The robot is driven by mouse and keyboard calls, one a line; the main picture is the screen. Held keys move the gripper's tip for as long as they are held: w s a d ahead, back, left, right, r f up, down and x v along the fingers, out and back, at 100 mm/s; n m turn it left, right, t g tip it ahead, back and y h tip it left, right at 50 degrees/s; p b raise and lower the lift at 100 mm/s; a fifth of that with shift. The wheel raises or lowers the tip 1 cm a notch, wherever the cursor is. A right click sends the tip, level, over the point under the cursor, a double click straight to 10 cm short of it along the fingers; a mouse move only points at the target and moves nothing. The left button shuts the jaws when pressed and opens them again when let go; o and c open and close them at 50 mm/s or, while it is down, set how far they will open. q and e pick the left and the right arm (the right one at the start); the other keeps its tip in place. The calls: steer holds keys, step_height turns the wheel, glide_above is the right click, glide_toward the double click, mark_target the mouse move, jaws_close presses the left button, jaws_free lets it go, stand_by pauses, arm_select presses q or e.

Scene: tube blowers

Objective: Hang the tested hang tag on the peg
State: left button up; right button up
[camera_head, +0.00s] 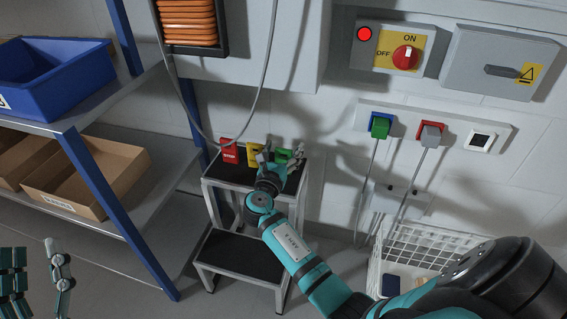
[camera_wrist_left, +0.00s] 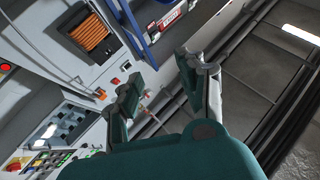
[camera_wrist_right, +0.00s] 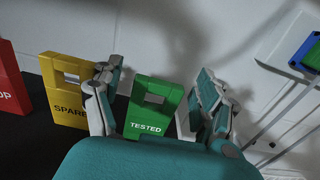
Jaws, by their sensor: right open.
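The green tag marked TESTED (camera_wrist_right: 152,108) stands upright on the black top of the step stool; it also shows in the head view (camera_head: 283,156). My right gripper (camera_wrist_right: 158,92) is open, with one finger on each side of the green tag; I cannot tell whether either touches it. It is above the stool top in the head view (camera_head: 276,158). My left gripper (camera_wrist_left: 165,85) is open and empty, away from the tags; it shows at the lower left of the head view (camera_head: 40,265). I cannot make out the peg.
A yellow SPARE tag (camera_wrist_right: 66,92) and a red STOP tag (camera_head: 230,152) stand left of the green one on the stool (camera_head: 240,252). Shelving (camera_head: 110,215) is at left, a white wire basket (camera_head: 420,240) at right. Plugs with hanging cables (camera_head: 381,126) and a switch panel (camera_head: 393,49) are on the wall.

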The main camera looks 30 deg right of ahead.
steer(key=c, duration=1.1)
steer(key=shift+r, duration=0.1)
